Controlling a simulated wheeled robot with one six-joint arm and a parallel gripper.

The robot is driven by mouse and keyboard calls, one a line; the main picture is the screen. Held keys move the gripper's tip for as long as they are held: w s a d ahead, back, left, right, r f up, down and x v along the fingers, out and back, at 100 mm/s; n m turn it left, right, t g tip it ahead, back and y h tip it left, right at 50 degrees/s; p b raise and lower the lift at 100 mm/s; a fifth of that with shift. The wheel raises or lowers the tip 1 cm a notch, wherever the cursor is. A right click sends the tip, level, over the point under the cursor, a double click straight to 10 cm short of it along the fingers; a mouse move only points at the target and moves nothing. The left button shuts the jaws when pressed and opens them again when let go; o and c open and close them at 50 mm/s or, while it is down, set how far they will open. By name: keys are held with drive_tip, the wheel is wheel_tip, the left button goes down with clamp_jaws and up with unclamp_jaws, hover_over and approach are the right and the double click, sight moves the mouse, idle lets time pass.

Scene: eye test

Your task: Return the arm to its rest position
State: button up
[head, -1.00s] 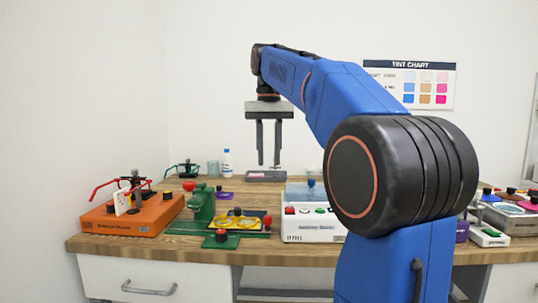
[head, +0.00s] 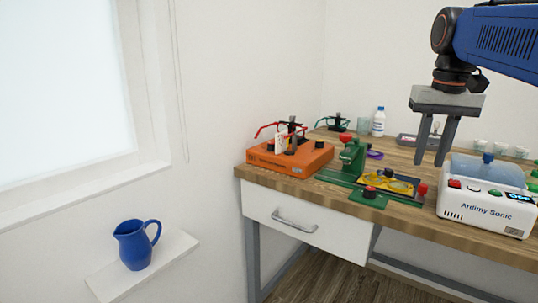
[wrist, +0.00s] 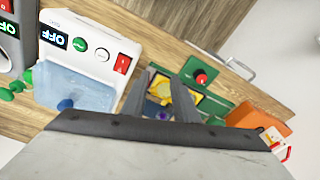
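My gripper (head: 430,164) hangs pointing down from my blue arm at the right of the head view, above the wooden workbench (head: 455,240). Its two grey fingers are apart with nothing between them, so it is open and empty. In the wrist view my gripper (wrist: 162,76) also shows two separated fingers. They are over the area between the white ultrasonic box (head: 490,207) and the green press (head: 352,158). The fingers look clear of both.
An orange device (head: 290,160) with glasses frames stands at the bench's left end. A yellow glasses frame (head: 385,182) lies on a dark tray beside the press. A white bottle (head: 379,122) stands behind. A blue jug (head: 137,245) sits on a wall shelf (head: 185,245) at left.

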drive_tip(key=s+a+f+n+t, duration=0.1)
drive_tip(key=s+a+f, duration=0.1)
drive_tip(key=s+f, duration=0.4)
drive_tip(key=s+a+f+n+t, duration=0.1)
drive_tip(key=s+a+f, duration=0.2)
drive_tip(key=f, duration=0.9)
drive_tip(key=s+a+f+n+t, duration=0.1)
drive_tip(key=s+a+f, duration=0.2)
drive_tip(key=s+f, duration=0.5)
drive_tip(key=shift+s+f, duration=0.35)
drive_tip(key=shift+f, duration=0.6)
